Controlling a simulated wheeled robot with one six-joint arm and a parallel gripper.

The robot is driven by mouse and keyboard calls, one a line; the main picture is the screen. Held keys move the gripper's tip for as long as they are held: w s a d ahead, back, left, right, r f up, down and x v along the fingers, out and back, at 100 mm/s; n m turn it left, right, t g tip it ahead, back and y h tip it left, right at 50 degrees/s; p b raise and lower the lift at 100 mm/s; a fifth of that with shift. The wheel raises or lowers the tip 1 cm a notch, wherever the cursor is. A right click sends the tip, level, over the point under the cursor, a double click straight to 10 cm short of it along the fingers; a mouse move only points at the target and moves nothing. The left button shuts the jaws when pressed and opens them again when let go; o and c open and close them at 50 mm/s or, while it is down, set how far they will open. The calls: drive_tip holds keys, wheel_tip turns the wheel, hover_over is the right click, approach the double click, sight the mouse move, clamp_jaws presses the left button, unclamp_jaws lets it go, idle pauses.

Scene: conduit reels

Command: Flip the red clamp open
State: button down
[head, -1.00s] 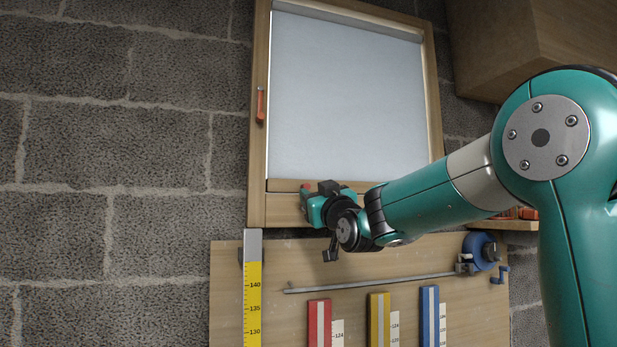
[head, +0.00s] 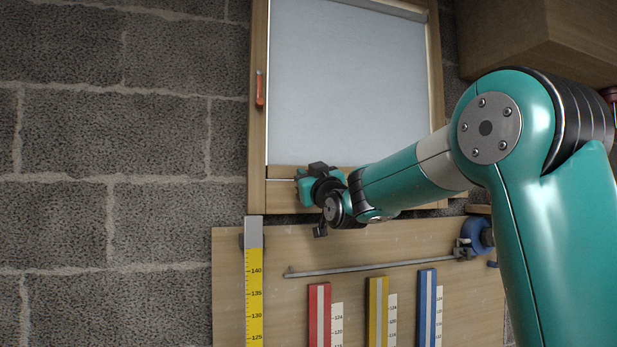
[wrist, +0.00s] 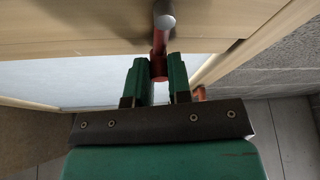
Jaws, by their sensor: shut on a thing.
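The red clamp (wrist: 158,42) shows in the wrist view as a red bar with a round grey end, against the wooden frame. My gripper (wrist: 160,68) is shut on its lower part, with one green finger on each side. In the head view my gripper (head: 308,190) is at the bottom left of the wood-framed pale panel (head: 350,90). There the clamp is hidden behind my gripper and wrist.
An orange-red latch (head: 260,88) is on the frame's left post. Below are a board (head: 230,300) with a metal rod (head: 370,267), a yellow ruler (head: 254,300), and red, yellow and blue bars. A wooden cabinet (head: 530,40) overhangs at upper right.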

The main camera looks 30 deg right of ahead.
drive_tip(key=shift+d+f+m+b, duration=0.15)
drive_tip(key=shift+m+b, duration=0.25)
drive_tip(key=shift+b, duration=0.05)
drive_tip(key=shift+s+d+f+m+g+h+b, duration=0.2)
drive_tip(key=shift+d+f+m+g+h+b, duration=0.75)
drive_tip(key=shift+m+b, duration=2.3)
drive_tip(key=shift+s+d+f+m+g+h+b, duration=0.15)
drive_tip(key=shift+d+f+m+g+h+b, duration=0.3)
drive_tip(key=shift+m+g+h+b, duration=1.95)
drive_tip(key=shift+s+d+f+m+t+h+b, duration=0.15)
drive_tip(key=shift+d+f+m+h+b, duration=0.5)
drive_tip(key=shift+m+b, duration=3.5)
drive_tip(key=m+p, duration=0.2)
drive_tip(key=shift+a+f+m, duration=0.1)
drive_tip(key=shift+m, duration=0.2)
drive_tip(key=c, duration=1.1)
unclamp_jaws()
drive_tip(key=shift+o, duration=0.2)
drive_tip(key=shift+s, duration=0.1)
